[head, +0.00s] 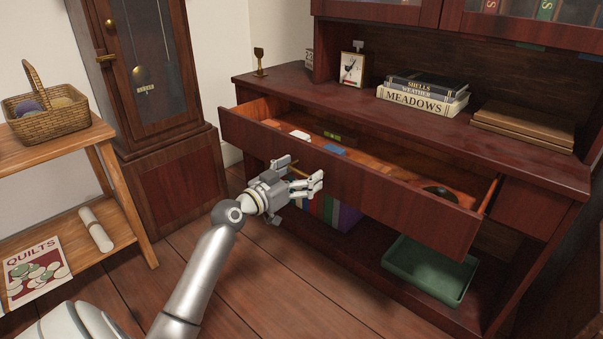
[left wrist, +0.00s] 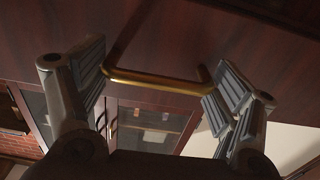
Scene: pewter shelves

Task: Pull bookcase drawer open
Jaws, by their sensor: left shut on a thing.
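The bookcase drawer (head: 370,190) is a wide dark wood drawer, pulled out from under the bookcase top, with its inside showing. It holds a white item (head: 300,135), a blue item (head: 334,149) and a dark round item (head: 440,192). My left gripper (head: 304,172) is at the left part of the drawer front. It is shut on the brass drawer handle (left wrist: 158,79), which spans between the two fingers in the left wrist view. In the head view the fingers mostly hide the handle. My right gripper is not in view.
Books (head: 422,101), a small clock (head: 352,69) and a brown flat box (head: 522,127) are on the bookcase top. A green bin (head: 428,270) sits on the low shelf below the drawer. A side shelf with a basket (head: 45,108) stands left. Wood floor is clear around my arm.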

